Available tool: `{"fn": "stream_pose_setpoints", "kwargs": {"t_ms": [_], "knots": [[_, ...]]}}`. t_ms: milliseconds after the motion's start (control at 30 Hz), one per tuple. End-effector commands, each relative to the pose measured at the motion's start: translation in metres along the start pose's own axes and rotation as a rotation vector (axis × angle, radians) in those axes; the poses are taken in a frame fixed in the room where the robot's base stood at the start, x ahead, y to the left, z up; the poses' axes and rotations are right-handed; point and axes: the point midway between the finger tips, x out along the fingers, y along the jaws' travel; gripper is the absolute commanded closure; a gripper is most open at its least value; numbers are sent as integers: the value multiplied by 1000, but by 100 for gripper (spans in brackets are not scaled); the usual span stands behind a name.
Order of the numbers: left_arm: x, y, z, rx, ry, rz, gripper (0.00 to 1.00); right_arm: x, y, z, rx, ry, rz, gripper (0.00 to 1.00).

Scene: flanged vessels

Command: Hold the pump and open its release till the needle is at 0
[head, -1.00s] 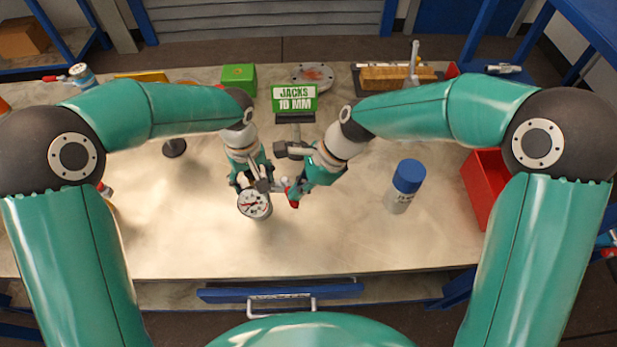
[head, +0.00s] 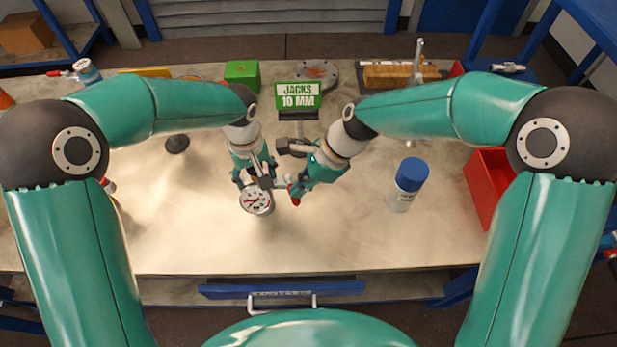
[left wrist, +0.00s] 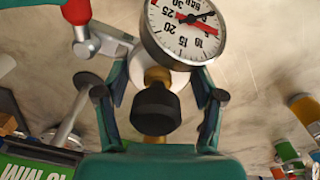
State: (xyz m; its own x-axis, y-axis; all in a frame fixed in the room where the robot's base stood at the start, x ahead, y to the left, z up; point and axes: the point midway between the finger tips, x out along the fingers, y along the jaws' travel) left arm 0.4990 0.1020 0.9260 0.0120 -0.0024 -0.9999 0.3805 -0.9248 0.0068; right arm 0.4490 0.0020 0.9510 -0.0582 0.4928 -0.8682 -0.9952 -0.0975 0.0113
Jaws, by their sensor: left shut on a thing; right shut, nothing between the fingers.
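The pump has a round white gauge (head: 256,200) with a metal rim, which also shows large in the left wrist view (left wrist: 185,28). A dark needle points to the upper right of its dial, and red also shows on the face; I cannot read the value surely. Below the gauge are a brass fitting (left wrist: 157,76) and a black knob (left wrist: 155,108). My left gripper (head: 252,183) is shut on the pump, its fingers on either side. A metal lever with a red end (left wrist: 84,48) sticks out beside the gauge. My right gripper (head: 292,187) is shut and empty close beside it.
A blue-capped spray can (head: 407,185) stands to the right, with a red bin (head: 482,190) beyond it. A green sign reading JACKS 10 MM (head: 298,96) and a green box (head: 242,73) stand at the back. The front of the table is clear.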

Motion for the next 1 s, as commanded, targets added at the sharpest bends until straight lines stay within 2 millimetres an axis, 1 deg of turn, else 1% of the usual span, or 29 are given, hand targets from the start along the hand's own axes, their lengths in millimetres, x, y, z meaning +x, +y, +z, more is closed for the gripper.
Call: {"fn": "stream_pose_setpoints", "kwargs": {"t_ms": [33, 433, 567, 667, 767, 800, 1000], "knots": [[9, -4, 5, 4, -18, -16, 89, 2, -1, -2, 0, 1, 0, 100], [9, -4, 5, 5, -17, -16, 89, -2, -14, -7, 0, 0, -1, 100], [9, -4, 5, 5, -17, -16, 89, -8, -15, -9, 0, 0, -3, 100], [9, -4, 5, 5, -17, -16, 89, -20, -16, -12, 0, 0, -6, 100], [9, -4, 5, 5, -17, -17, 89, -37, -16, -16, 0, 0, -8, 100], [9, -4, 5, 5, -17, -17, 89, -45, -17, -19, 0, -1, -9, 100], [9, -4, 5, 5, -17, -16, 89, -89, -21, -17, -2, 0, -9, 100]]}}
